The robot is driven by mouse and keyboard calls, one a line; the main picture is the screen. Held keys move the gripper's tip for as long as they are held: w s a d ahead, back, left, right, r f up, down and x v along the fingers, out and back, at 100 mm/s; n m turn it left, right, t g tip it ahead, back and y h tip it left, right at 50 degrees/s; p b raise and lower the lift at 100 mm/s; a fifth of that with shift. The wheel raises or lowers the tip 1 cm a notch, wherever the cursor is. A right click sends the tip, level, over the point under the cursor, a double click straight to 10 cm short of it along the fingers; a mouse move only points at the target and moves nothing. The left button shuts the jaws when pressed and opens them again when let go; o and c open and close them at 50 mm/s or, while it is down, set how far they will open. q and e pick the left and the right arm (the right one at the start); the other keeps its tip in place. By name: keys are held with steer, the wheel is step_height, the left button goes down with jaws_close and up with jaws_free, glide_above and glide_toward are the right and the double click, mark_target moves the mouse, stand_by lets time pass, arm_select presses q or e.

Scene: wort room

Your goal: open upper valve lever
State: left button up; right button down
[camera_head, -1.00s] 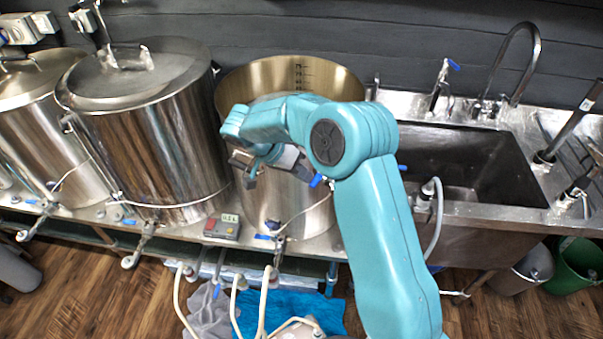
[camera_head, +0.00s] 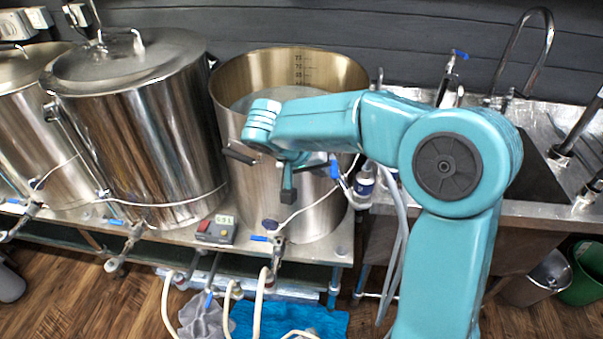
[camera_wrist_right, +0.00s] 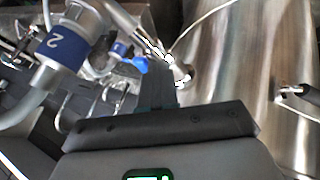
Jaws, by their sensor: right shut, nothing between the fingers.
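The open steel pot (camera_head: 245,170) stands in the middle of the head view. The upper valve (camera_head: 352,190) is at the pot's right side, and its blue lever (camera_head: 334,167) points up. My left gripper is out of view.
A lower valve with a blue lever (camera_head: 262,238) sits at the pot's foot. A control box (camera_head: 217,229) stands beside it. Hoses (camera_head: 392,250) hang at the right. A blue-banded hose fitting (camera_wrist_right: 65,48) is close in the right wrist view. A lidded pot (camera_head: 140,130) stands left.

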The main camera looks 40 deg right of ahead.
mark_target(337, 172)
steer(key=s+n+t+b, duration=0.1)
steer(key=s+d+n+b, duration=0.1)
steer(key=b, duration=0.1)
steer(key=shift+d+f+n+t, duration=0.1)
steer(key=shift+f+n+t, duration=0.05)
steer(key=shift+n+t, duration=0.25)
steer(key=shift+s+d+b, duration=0.25)
steer(key=shift+d+b, duration=0.05)
steer(key=shift+b, duration=0.15)
steer(key=shift+s+d, duration=0.1)
